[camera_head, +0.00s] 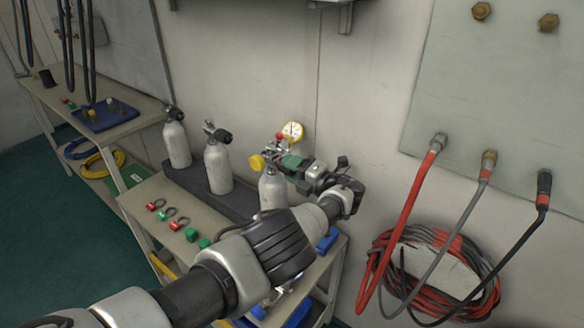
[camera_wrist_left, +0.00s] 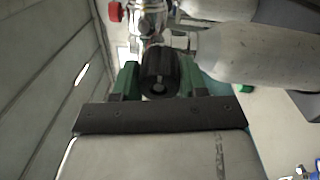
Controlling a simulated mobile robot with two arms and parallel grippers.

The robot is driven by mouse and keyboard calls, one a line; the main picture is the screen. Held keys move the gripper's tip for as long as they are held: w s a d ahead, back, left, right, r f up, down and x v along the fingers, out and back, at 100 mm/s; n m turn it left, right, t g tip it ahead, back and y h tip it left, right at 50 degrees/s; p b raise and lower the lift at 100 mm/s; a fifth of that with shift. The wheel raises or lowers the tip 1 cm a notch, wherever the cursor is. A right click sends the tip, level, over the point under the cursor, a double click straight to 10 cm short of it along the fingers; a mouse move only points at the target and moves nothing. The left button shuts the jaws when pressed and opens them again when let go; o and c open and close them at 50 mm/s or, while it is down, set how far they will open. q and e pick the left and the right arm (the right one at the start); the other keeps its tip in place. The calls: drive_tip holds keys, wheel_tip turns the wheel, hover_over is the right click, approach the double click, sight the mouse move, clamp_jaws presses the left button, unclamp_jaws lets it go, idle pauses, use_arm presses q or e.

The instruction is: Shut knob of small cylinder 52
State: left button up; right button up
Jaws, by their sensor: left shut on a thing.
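Three small grey cylinders stand in a row on the bench; no number is readable on them. The right-hand cylinder (camera_head: 272,188) carries a valve with a yellow cap (camera_head: 257,162) and a white dial gauge (camera_head: 292,131). Its body also lies across the upper right of the left wrist view (camera_wrist_left: 250,55). My left gripper (camera_head: 288,164) is at this valve. In the left wrist view its green fingers (camera_wrist_left: 160,84) stand on either side of a black ribbed knob (camera_wrist_left: 158,68) and are shut on it. My arm hides part of the cylinder's lower body. My right gripper is not in view.
The left cylinder (camera_head: 176,144) and middle cylinder (camera_head: 218,166) have black knobs and stand in a dark rack (camera_head: 190,182). Several red and green tags (camera_head: 166,215) lie in front. Red, grey and black hoses (camera_head: 409,215) hang from a wall panel (camera_head: 500,105) at right.

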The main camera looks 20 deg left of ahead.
use_arm(q)
drive_tip(key=shift+a+f+m, duration=0.1)
drive_tip(key=shift+m, duration=0.2)
drive_tip(key=o, duration=0.9)
drive_tip(key=shift+o, duration=0.2)
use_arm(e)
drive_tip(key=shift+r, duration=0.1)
